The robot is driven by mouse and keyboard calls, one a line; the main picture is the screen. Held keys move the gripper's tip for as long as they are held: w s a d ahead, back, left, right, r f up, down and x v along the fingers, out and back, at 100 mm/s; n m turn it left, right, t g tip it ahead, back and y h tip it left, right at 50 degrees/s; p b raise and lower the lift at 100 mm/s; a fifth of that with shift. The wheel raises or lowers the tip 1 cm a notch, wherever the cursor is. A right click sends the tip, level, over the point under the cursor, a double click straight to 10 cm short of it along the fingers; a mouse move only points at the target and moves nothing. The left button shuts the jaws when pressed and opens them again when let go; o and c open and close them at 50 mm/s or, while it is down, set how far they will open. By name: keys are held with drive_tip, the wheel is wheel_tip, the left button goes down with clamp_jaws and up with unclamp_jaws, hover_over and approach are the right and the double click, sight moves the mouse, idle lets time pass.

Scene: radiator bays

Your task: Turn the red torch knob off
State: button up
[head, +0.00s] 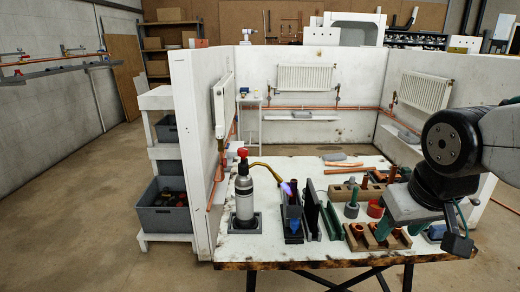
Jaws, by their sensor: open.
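The torch is a grey gas bottle (244,198) standing upright in a dark square holder at the left of the worktable. The red torch knob (243,153) sits on top of it. A brass pipe bends from the top to the right, and a small bluish-violet flame (286,188) shows at its tip. My gripper (422,236) is at the table's right front, open, well to the right of the torch and apart from the knob. My gripper's body and arm hide part of the table's right end.
A dark upright plate (311,210) and a dark bin stand right of the torch, near the flame. Wooden blocks with copper fittings (378,235) lie at front right. White bay walls with radiators (304,78) stand behind. Grey crates (164,206) are on the left shelf. Floor at left is clear.

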drive_tip(key=w+a+n+t, duration=0.1)
drive_tip(key=w+a+t, duration=0.2)
drive_tip(key=w, duration=0.9)
drive_tip(key=n+t+y, duration=0.6)
drive_tip(key=t+y, duration=0.2)
drive_tip(key=y, duration=0.3)
approach(246, 153)
drive_tip(key=x, duration=0.4)
drive_tip(key=shift+w+r, duration=0.1)
drive_tip(key=x, duration=0.7)
drive_tip(key=shift+w+a, duration=0.15)
drive_tip(key=shift+m, duration=0.3)
drive_tip(key=c, duration=1)
